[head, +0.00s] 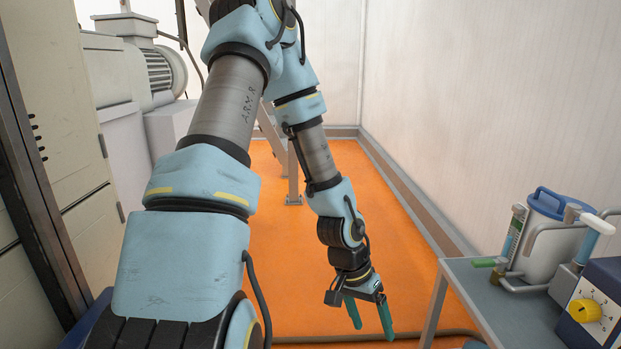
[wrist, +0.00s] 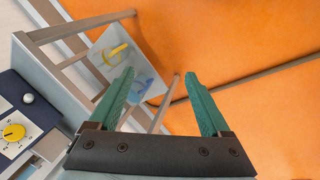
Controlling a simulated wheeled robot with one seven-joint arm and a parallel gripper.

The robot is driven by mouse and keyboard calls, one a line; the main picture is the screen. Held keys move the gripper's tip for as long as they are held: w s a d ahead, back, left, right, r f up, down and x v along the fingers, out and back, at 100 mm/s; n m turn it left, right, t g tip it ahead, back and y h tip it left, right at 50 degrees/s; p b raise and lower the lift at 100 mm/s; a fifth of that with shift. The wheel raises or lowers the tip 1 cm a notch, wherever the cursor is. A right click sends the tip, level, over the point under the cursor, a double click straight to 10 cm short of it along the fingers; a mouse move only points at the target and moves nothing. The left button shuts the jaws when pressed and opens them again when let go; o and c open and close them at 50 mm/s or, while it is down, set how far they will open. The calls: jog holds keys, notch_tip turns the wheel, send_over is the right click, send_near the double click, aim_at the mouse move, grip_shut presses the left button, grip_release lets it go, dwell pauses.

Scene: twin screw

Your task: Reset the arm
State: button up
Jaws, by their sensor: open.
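My gripper (head: 371,316) has two green fingers spread apart with nothing between them. In the head view it hangs at the end of my arm, pointing down over the orange floor (head: 300,255), left of the grey table. The wrist view also shows my gripper (wrist: 159,82) open and empty, with orange floor and part of a cart beyond the fingertips. My arm is bent, reaching forward and then down.
A grey table (head: 482,285) at the right holds a white canister with a blue lid (head: 548,240) and a blue box with a yellow knob (head: 586,311). Cabinets (head: 60,120) and a motor (head: 158,68) stand at the left. A hose (wrist: 265,74) lies on the floor. The mid-floor is clear.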

jog(key=w+a+r+n+t+y, duration=0.35)
jog(key=a+r+n, duration=0.35)
jog(key=a+r, duration=1.1)
notch_tip(320, 180, up, 16)
jog(key=a+p, duration=0.2)
jog(key=p, duration=1.5)
jog(key=shift+a+f, duration=0.15)
jog(key=shift+w+g, duration=0.1)
jog(key=shift+g, duration=0.15)
